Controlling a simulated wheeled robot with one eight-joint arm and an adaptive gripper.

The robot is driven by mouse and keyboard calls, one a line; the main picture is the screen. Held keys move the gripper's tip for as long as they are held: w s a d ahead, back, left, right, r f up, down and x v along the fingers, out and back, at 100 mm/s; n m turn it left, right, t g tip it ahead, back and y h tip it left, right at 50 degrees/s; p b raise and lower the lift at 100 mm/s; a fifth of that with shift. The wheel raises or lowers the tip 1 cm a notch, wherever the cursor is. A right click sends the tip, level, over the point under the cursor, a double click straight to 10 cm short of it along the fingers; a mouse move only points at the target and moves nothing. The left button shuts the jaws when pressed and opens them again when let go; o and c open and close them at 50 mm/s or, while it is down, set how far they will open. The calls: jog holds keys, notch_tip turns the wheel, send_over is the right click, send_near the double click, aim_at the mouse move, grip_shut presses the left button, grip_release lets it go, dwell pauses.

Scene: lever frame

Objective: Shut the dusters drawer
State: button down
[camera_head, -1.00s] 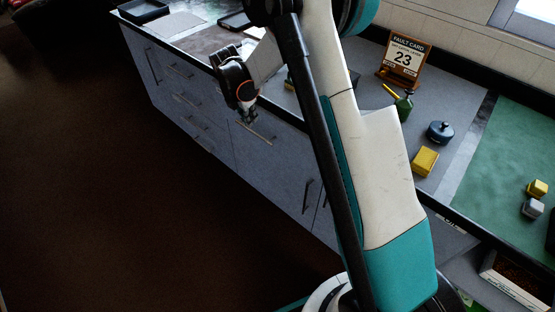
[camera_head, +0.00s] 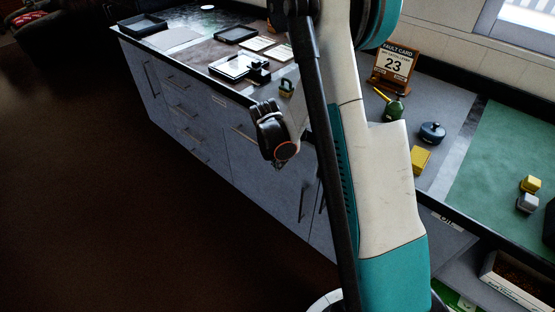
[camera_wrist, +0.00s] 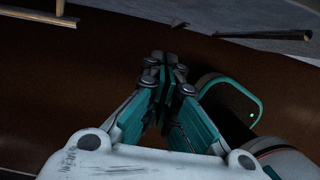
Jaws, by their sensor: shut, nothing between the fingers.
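A grey cabinet (camera_head: 228,150) with several drawers and dark bar handles runs under the bench. Its left drawer fronts (camera_head: 182,105) look flush. No label is readable, so I cannot tell which one is the dusters drawer. My gripper (camera_head: 278,164) is in front of the cabinet's middle, apart from its face as far as I can see. In the wrist view my gripper (camera_wrist: 165,72) is shut and empty, its fingers together over the brown floor. Two bar handles (camera_wrist: 262,35) show at the top of that view. My arm hides part of the cabinet front.
A box (camera_head: 510,282) stands low at right. The brown floor (camera_head: 90,200) at left is clear.

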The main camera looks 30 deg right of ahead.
jog(key=shift+w+d+f+b, duration=0.1)
jog(key=shift+w+d+b, duration=0.15)
jog(key=shift+d, duration=0.4)
jog(key=shift+w+d+f+b, duration=0.1)
jog(key=shift+w+d, duration=0.1)
jog(key=shift+d, duration=0.45)
jog(key=shift+w+d+f+b, duration=0.1)
jog(key=shift+w+d+b, duration=0.15)
jog(key=shift+d, duration=0.4)
